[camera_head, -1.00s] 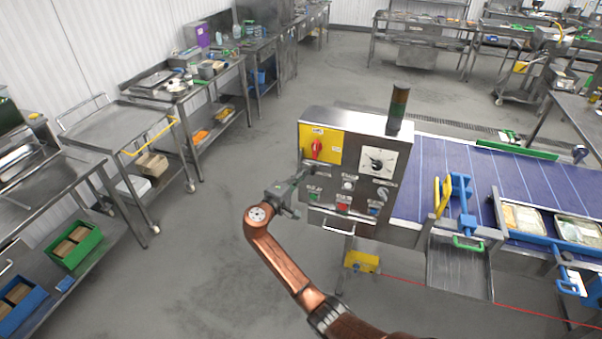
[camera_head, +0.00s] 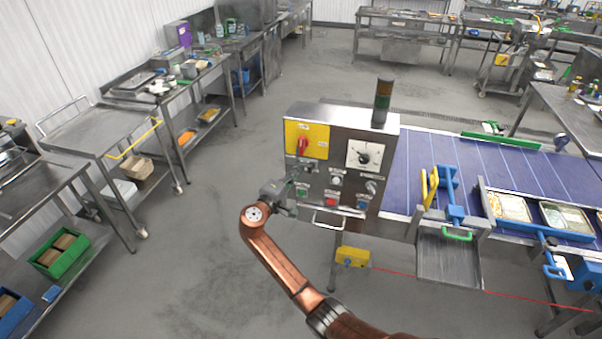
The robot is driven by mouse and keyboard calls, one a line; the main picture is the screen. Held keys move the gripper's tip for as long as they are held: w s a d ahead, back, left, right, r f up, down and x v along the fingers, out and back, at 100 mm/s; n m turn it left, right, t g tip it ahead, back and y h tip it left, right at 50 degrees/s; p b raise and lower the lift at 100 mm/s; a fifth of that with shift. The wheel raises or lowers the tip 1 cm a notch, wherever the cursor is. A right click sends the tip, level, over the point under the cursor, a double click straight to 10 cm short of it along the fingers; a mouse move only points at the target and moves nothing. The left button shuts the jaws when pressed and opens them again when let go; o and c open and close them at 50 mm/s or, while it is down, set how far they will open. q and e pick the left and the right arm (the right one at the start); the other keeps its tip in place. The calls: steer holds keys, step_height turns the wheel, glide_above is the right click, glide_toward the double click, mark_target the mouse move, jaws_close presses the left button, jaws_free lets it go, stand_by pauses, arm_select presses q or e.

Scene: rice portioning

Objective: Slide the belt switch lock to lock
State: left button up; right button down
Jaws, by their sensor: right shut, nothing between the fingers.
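The control panel (camera_head: 331,206) is a grey metal box at the end of the blue conveyor belt (camera_head: 420,165). A red rotary switch (camera_head: 303,145) sits on its yellow plate (camera_head: 319,134). The lock is too small to make out for certain; small fittings below the yellow plate are partly behind my fingers. My right gripper (camera_head: 294,178) is shut and empty, its tips at the left part of the panel's face, below the red switch. I cannot tell whether they touch it. My left gripper is not in view.
A dial (camera_head: 364,156), green, red and blue buttons and a handle (camera_head: 328,221) are close to my right gripper. A signal light (camera_head: 383,99) stands on the panel. A yellow box (camera_head: 352,257) is below. The floor to the left is clear up to a cart (camera_head: 97,130).

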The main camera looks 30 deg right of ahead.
steer(key=s+a+b, duration=0.2)
steer(key=s+a, duration=0.1)
steer(key=a, duration=0.7)
steer(key=shift+a+b, duration=0.35)
steer(key=shift+f, duration=0.15)
